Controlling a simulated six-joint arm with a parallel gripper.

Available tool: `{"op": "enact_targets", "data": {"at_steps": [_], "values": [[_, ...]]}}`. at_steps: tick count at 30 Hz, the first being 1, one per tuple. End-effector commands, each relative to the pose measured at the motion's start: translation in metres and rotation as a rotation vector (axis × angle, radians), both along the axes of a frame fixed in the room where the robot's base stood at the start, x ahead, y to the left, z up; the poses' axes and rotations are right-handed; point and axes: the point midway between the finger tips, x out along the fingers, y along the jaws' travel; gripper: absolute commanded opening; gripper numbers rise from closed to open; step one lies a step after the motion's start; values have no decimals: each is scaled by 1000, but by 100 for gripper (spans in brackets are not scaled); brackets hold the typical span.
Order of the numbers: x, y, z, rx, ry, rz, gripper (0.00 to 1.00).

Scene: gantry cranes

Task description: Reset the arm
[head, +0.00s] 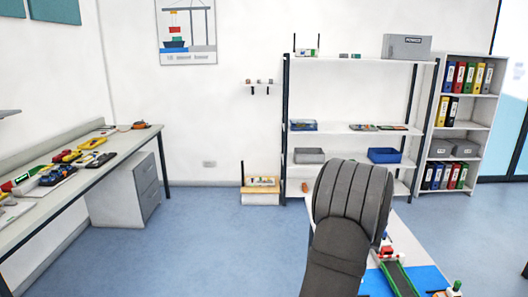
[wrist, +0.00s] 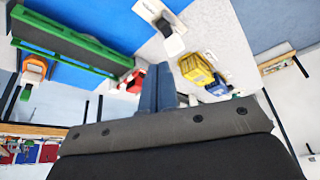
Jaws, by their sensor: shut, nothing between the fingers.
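My gripper (wrist: 160,86) shows in the wrist view as two grey-blue fingers pressed together with nothing between them. It points over a table (head: 400,238) that carries a blue and white model layout. In the head view my dark ribbed arm stands in front of this table, and the fingers are hidden. A green-edged dark conveyor (head: 398,278) lies on the layout; it also shows in the wrist view (wrist: 62,42). A yellow block (wrist: 196,68), a blue piece (wrist: 217,87) and a red and white piece (wrist: 134,80) appear near the fingers in the wrist view.
A long bench (head: 105,152) with several toy vehicles runs along the left. A shelf rack (head: 345,136) with a blue bin (head: 384,155) and a binder shelf (head: 465,125) stand at the back. A wooden box (head: 260,197) is on the floor. Blue floor between is clear.

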Motion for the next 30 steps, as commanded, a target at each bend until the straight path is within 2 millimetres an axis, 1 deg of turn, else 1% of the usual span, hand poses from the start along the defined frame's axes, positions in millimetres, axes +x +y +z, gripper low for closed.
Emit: {"op": "enact_targets", "data": {"at_steps": [11,14,21,25,27,30], "values": [[0,0,-3,1,1,0,0],[0,0,-11,1,2,0,0],[-1,0,-49,2,3,0,0],[0,0,-66,2,3,0,0],[0,0,-73,1,1,0,0],[8,0,-71,-1,-1,1,0]]}}
